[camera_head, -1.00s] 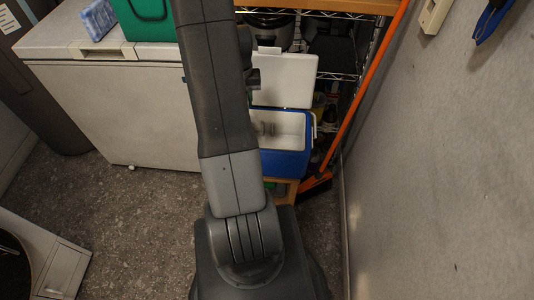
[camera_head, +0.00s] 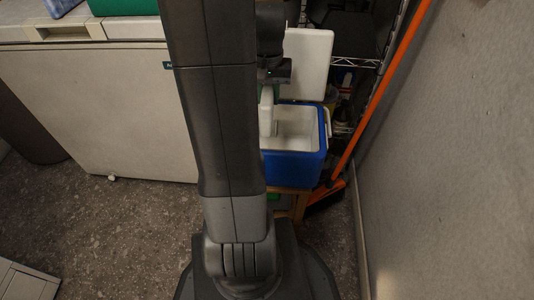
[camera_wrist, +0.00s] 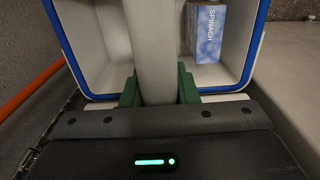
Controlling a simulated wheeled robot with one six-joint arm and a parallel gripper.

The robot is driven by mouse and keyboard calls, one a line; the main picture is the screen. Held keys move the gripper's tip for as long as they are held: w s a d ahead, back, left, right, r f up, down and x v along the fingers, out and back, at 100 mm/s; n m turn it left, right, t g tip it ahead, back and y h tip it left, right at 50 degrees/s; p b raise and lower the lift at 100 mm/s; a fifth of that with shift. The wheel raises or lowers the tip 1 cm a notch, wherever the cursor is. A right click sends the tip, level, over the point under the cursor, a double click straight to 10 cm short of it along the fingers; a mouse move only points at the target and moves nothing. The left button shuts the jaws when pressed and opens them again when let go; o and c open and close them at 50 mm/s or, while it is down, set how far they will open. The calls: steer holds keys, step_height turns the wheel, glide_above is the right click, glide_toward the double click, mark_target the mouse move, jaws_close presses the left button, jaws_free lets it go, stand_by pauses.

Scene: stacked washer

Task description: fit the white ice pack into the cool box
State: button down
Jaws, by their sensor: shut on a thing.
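The white ice pack (camera_wrist: 152,45) is upright between the green fingers of my gripper (camera_wrist: 158,90), which is shut on it. In the head view the ice pack (camera_head: 266,112) shows as a white slab at the left part of the cool box opening, below my gripper (camera_head: 272,90). The blue cool box (camera_head: 293,168) has a white inside, and its white lid stands open behind. In the wrist view the blue rim (camera_wrist: 258,45) surrounds the opening, with the pack across its middle. How deep the pack's lower end reaches is hidden.
A blue-and-white spinach packet (camera_wrist: 206,35) stands inside the cool box, right of the ice pack in the wrist view. The box rests on a wooden stand (camera_head: 298,203). A white chest freezer (camera_head: 100,110) is left, an orange pole (camera_head: 375,95) and wall right.

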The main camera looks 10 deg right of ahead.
step_height(320, 180, down, 18)
steer(key=b, duration=0.6)
steer(key=shift+r, duration=0.1)
steer(key=c, duration=1.1)
jaws_free()
step_height(320, 180, up, 12)
steer(key=p, duration=0.4)
steer(key=shift+f+b, duration=1.25)
steer(key=shift+f, duration=2.65)
steer(key=shift+f, duration=0.1)
